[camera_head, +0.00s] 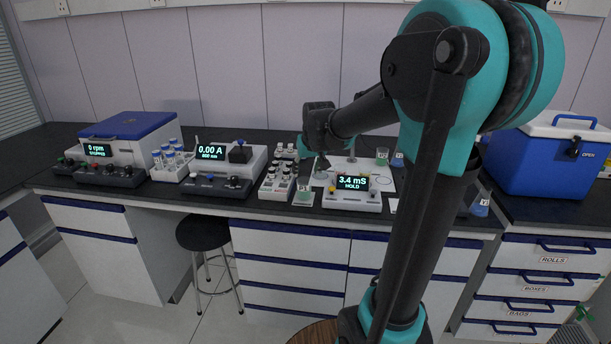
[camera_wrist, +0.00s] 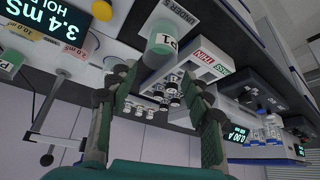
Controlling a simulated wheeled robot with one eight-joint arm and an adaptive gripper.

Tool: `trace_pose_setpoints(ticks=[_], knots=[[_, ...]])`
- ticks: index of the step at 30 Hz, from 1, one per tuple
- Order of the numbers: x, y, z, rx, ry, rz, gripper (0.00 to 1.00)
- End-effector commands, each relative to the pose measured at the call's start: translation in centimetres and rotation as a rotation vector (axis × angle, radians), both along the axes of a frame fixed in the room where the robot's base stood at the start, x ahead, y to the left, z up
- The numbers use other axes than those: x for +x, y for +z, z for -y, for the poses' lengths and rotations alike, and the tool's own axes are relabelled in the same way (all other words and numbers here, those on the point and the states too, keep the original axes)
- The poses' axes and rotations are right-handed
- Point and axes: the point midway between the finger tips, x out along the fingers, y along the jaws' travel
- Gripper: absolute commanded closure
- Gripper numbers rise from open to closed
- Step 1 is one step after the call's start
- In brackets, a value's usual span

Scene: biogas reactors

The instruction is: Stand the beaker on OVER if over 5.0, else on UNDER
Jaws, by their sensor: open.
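The meter (camera_head: 352,190) reads 3.4 mS with HOLD under it; its display also shows in the wrist view (camera_wrist: 65,22). A small beaker with green liquid, marked P1 (camera_wrist: 163,40), stands on a white card reading UNDER 5 (camera_wrist: 180,14). In the head view the beaker (camera_head: 303,197) sits left of the meter near the bench front. My gripper (camera_wrist: 159,84) is open and empty, its fingers spread apart just short of the beaker. In the head view my gripper (camera_head: 308,172) is dark and partly hidden behind the beaker's surroundings. Another white card (camera_head: 393,205), partly behind my arm, is unreadable.
Another green-liquid beaker (camera_head: 382,157) stands on the white board behind the meter.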

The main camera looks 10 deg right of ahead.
Motion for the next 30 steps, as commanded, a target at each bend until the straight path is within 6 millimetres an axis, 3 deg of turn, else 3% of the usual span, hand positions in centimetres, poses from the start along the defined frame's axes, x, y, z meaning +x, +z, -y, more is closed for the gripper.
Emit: trace_pose_setpoints(ticks=[5, 8, 12, 15, 18, 22, 30], knots=[[-2.3, -0.7, 0.5, 0.000, -0.007, -0.011, 0.51], [-7.0, -3.6, 1.5, -0.002, -0.022, -0.038, 0.51], [-15.7, -9.1, 2.9, -0.003, -0.049, -0.087, 0.51], [-21.1, -12.4, 3.4, -0.002, -0.064, -0.117, 0.51], [-24.7, -14.6, 3.8, -0.002, -0.076, -0.138, 0.51], [-26.7, -15.9, 3.9, -0.002, -0.081, -0.150, 0.51], [-26.7, -15.9, 3.9, -0.002, -0.081, -0.151, 0.51]])
